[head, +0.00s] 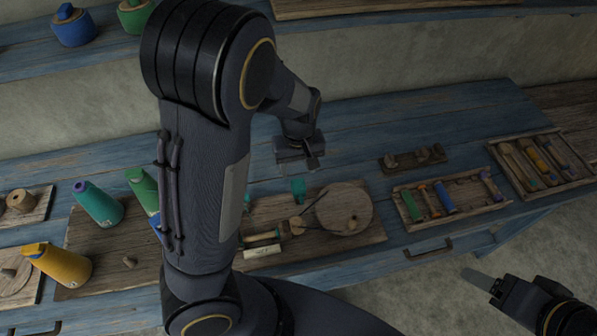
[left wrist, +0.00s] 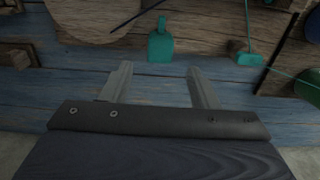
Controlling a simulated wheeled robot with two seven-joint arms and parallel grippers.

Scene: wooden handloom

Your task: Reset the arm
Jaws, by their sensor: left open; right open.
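My left gripper (head: 300,163) hangs above the blue wooden table (head: 370,130), behind the board with the round wooden disc (head: 343,208). In the left wrist view its two fingers (left wrist: 160,86) are spread, with nothing between them. A small teal piece (head: 298,189) lies in front of this gripper. It looks like the teal piece (left wrist: 160,46) beyond the fingers in the left wrist view. My right gripper (head: 480,281) is at the lower right, off the table's front edge over the floor, and appears empty. My left arm covers part of the table and the boards.
Teal (head: 99,204) and yellow (head: 58,264) bottles lie at the left. A tray with coloured rollers (head: 452,199) and a tray of tools (head: 542,162) lie at the right. The table's back middle is clear.

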